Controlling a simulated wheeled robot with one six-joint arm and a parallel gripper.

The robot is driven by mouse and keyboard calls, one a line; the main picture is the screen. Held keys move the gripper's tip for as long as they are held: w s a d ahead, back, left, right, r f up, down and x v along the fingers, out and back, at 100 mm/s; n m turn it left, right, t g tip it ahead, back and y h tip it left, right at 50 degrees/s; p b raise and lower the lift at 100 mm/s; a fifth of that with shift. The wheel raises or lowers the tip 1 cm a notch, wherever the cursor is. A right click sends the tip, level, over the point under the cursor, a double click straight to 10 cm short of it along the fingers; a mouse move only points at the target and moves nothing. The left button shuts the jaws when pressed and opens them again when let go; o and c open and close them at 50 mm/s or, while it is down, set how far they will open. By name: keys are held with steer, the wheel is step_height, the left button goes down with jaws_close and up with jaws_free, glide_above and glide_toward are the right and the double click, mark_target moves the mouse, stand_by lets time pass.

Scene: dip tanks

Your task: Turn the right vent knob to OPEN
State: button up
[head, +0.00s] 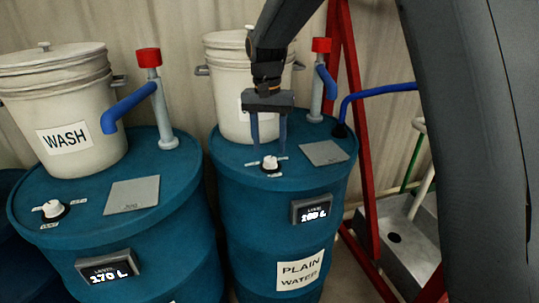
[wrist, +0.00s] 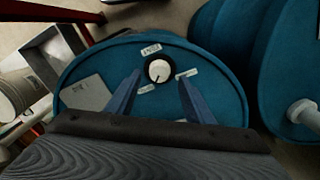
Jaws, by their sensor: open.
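The right vent knob (head: 270,163) is a small white knob on a black base, on top of the right blue drum (head: 230,165) labelled PLAIN WATER. Small white labels lie around it, too small to read surely. In the wrist view the knob (wrist: 158,70) sits just beyond and between my fingertips, with a dark pointer mark on its face. My gripper (head: 269,150) points down over the knob, its two blue fingers apart, one on each side. It also shows open in the wrist view (wrist: 158,80). I cannot tell whether the fingers touch the knob.
The left drum (head: 90,205) has its own white knob (head: 52,209) and a WASH bucket (head: 62,110). A second bucket (head: 225,80) and a red-capped pipe (head: 318,85) stand behind my gripper. A grey plate (head: 324,152) lies right of the knob. A red frame (head: 358,130) stands at right.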

mark_target(269, 159)
steer(key=shift+r+b, duration=0.4)
steer(key=shift+r, duration=1.45)
steer(key=s+d+f+n, duration=0.1)
steer(key=s+d+f, duration=0.6)
steer(key=s+d, duration=0.3)
steer(key=shift+s+d+f+n+t, duration=0.15)
steer(key=shift+s+d+n+t, duration=0.15)
steer(key=shift+d, duration=0.4)
steer(key=shift+n+t, duration=0.4)
steer(key=shift+n, duration=0.3)
steer(key=s+d+f, duration=0.2)
steer(key=s, duration=0.2)
steer(key=s+d+f, duration=0.1)
steer(key=s+d, duration=0.1)
steer(key=s, duration=0.2)
steer(key=s+d+f, duration=0.2)
steer(key=s, duration=0.2)
steer(key=shift+s+f+b, duration=0.1)
steer(key=shift+f+b, duration=0.2)
steer(key=shift+f, duration=0.05)
steer(key=shift+c, duration=0.5)
